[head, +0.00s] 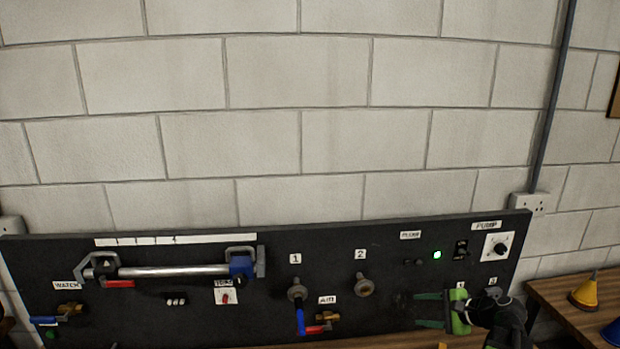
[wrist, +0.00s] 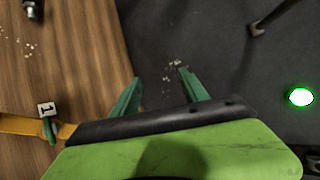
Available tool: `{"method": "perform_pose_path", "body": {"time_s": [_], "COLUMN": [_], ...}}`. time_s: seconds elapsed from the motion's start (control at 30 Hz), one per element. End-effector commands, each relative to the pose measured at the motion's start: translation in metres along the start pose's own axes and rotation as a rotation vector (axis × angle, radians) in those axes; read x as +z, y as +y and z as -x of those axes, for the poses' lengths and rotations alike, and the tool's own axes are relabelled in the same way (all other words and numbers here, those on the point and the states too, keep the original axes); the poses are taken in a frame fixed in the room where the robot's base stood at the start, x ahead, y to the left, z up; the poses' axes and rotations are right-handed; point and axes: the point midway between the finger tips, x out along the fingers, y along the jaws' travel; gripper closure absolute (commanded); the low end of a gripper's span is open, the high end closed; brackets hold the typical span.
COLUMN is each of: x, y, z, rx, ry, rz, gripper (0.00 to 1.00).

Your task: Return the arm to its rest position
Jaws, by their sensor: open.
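My gripper (head: 418,310) shows at the lower right of the head view, in front of the dark panel. Its two green fingers point left and stand apart, with nothing between them. In the wrist view the gripper (wrist: 158,75) is open over the dark panel face, beside a wooden surface (wrist: 75,60). My dark arm enters from the bottom right of the head view and hides part of the panel there.
The black panel (head: 200,325) carries a silver bar (head: 175,271), valve 1 with a blue handle (head: 300,315), round fitting 2 (head: 364,287), a lit green lamp (head: 437,254) and a pump knob (head: 499,248).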

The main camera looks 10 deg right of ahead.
Motion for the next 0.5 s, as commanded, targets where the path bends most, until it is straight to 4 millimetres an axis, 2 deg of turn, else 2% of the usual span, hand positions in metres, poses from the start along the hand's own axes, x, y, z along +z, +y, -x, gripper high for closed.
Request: {"method": "perform_pose_path", "body": {"time_s": [0.03,0.1,0.2,0.33,0.4,0.5], "x": [0.033,0.074,0.127,0.181,0.201,0.218], "y": [0.015,0.041,0.080,0.121,0.135,0.146], "z": [-0.034,-0.073,-0.112,-0.137,-0.142,-0.144], "rx": [0.113,0.283,0.514,0.775,0.882,0.987], "ry": [-0.035,-0.079,-0.149,-0.238,-0.275,-0.308], "rz": [0.122,0.315,0.605,0.963,1.118,1.269], "gripper": [0.48,0.48,0.48,0.48,0.48,0.48]}}
